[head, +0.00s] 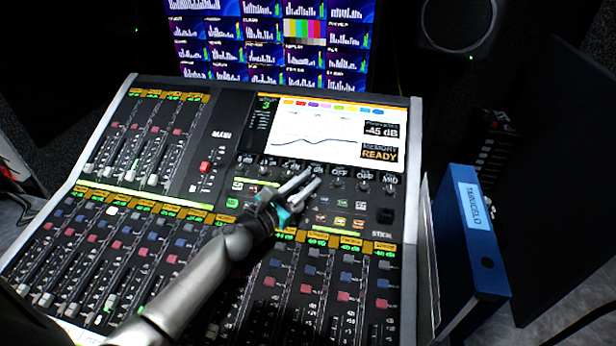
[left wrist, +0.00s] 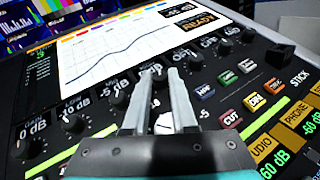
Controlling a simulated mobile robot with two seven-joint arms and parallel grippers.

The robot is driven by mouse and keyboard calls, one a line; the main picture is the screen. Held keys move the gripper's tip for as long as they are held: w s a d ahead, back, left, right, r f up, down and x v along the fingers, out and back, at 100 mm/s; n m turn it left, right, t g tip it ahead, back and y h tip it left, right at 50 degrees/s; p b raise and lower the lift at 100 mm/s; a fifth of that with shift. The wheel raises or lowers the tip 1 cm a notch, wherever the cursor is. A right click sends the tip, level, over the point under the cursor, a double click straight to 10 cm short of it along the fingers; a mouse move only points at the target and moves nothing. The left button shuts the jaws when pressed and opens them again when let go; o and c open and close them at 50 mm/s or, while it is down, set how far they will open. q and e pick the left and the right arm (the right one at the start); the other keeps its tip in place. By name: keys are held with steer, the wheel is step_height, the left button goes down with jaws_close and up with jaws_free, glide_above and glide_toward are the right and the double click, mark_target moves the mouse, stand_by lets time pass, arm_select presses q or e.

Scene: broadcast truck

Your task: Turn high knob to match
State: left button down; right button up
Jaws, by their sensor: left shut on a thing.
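My left gripper (head: 311,178) reaches over the mixing console (head: 225,125) to the row of small dark knobs below its screen. In the left wrist view, its two grey fingers (left wrist: 163,77) are shut around a dark knob (left wrist: 159,70) near the middle of the row. The fingers hide most of that knob and its label, so I cannot read whether it is the high knob. The console screen (head: 318,132) shows a curve, "-45 dB" and "MEMORY READY". Neighbouring knobs (left wrist: 120,98) stand on both sides. My right gripper is not in view.
Lit buttons (left wrist: 229,118) lie close to the right of my fingers in the left wrist view. Several faders (head: 110,300) fill the front of the console. A blue binder (head: 465,235) stands at its right edge. A monitor (head: 270,45) rises behind.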

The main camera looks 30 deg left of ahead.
arm_select(q)
steer(key=m+h, duration=0.1)
steer(key=m+g+h, duration=0.1)
steer(key=m+h, duration=0.1)
steer(key=shift+w+a+h+b, duration=0.15)
steer(key=shift+a+h+b, duration=0.15)
steer(key=shift+a, duration=0.05)
steer(key=shift+w+a+r+m+g+h+b, duration=0.1)
steer(key=shift+m+g+h+b, duration=0.3)
steer(key=shift+m+g+h, duration=0.45)
steer(key=shift+r+m+g+h+b, duration=0.1)
steer(key=shift+m+g+h+b, duration=0.4)
steer(key=shift+m+g, duration=0.5)
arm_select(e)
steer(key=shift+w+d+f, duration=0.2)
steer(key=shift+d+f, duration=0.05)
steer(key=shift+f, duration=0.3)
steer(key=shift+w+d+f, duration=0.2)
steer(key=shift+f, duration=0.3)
arm_select(q)
steer(key=shift+m+h, duration=0.25)
steer(key=shift+m, duration=0.2)
steer(key=c, duration=0.7)
jaws_free()
steer(key=shift+c, duration=0.2)
steer(key=p+v, duration=0.2)
steer(key=v, duration=1.3)
steer(key=shift+a, duration=0.1)
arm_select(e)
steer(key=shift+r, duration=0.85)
